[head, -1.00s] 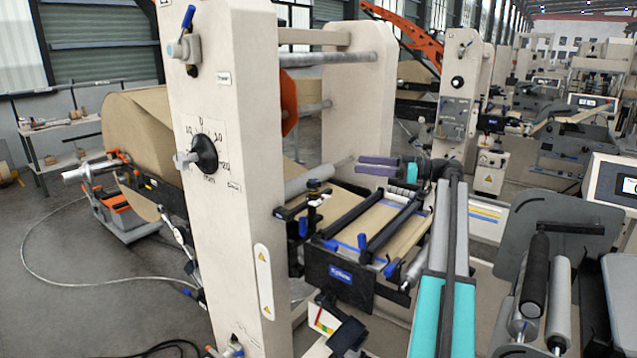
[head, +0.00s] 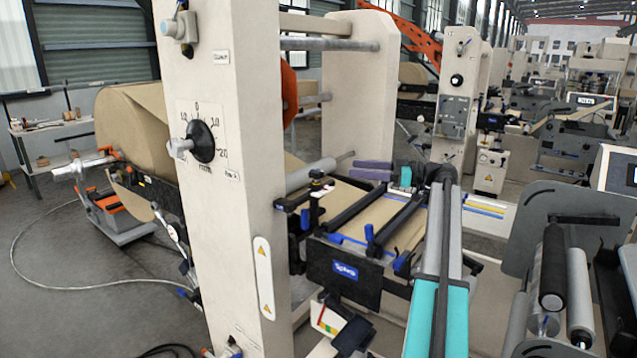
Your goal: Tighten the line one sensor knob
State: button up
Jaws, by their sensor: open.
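A black round knob (head: 201,141) with a grey grip sits on a printed scale on the front of the cream column. Small labels on the column are too blurred to read. Beside the column, a small black bracket (head: 314,192) with knob-like parts stands over the web table. I cannot tell for certain which is the line one sensor knob. My gripper (head: 354,169) has two purple fingers pointing left, apart and empty. It is above the far side of the web table, right of both the bracket and the black knob, touching neither as far as I can see.
The cream column (head: 222,230) stands close in front at left. The web table (head: 375,225) has dark bars and blue clamps. A large kraft roll (head: 130,125) is behind the column. Rollers (head: 552,270) and a grey plate crowd the right. Floor at left is mostly clear.

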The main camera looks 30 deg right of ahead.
aim_at(319, 172)
notch_tip(319, 172, down, 3)
jog(key=shift+d+r+b, duration=0.1)
jog(key=shift+b, duration=0.95)
jog(key=p+x, duration=0.5)
jog(key=x, duration=0.8)
jog(key=shift+w+a, duration=0.25)
jog(key=shift+w, duration=0.05)
